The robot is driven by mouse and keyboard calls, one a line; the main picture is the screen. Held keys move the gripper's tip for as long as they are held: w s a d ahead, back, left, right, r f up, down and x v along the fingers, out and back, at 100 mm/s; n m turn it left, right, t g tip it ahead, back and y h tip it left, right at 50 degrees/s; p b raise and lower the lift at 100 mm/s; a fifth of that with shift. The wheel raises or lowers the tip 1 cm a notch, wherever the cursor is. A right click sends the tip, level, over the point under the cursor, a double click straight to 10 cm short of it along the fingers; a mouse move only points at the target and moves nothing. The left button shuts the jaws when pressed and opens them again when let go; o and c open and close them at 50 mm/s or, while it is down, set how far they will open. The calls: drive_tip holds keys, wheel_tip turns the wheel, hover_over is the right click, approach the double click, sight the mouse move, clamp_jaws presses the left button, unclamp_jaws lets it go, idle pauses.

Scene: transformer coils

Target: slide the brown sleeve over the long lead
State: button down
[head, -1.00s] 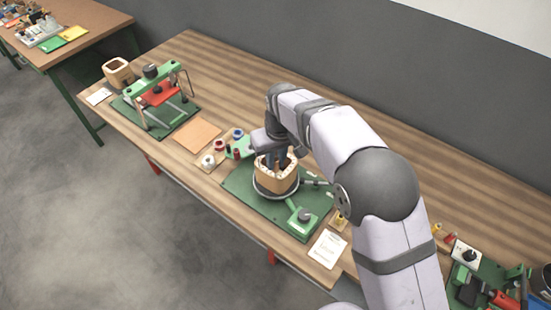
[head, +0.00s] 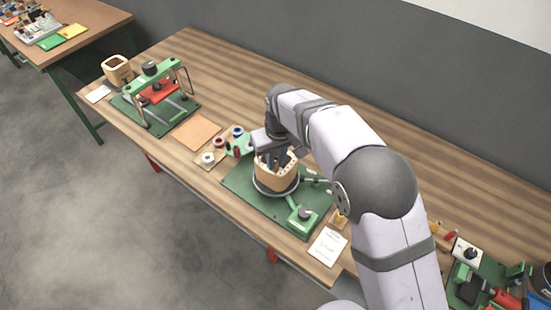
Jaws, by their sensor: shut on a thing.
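A tan coil (head: 269,179) stands upright in a round grey ring on a green baseplate (head: 236,183) in the middle of the bench. Small pale and dark marks show along its top rim. My gripper (head: 279,163) points down at the top of the coil, its dark fingers inside or just over the rim. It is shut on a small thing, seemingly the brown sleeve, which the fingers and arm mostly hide. The long lead is too small or too hidden to make out, so I cannot tell how sleeve and lead meet.
Left of the baseplate are spools (head: 208,158), a green block (head: 240,144) and a brown pad (head: 197,132). A green clamp frame (head: 155,80) and another tan coil (head: 117,70) stand farther left.

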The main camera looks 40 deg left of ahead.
drive_tip(key=shift+f, duration=0.4)
drive_tip(key=c, duration=1.2)
unclamp_jaws()
drive_tip(key=shift+r, duration=0.2)
drive_tip(key=shift+r+p, duration=2.95)
drive_tip(key=shift+r, duration=0.9)
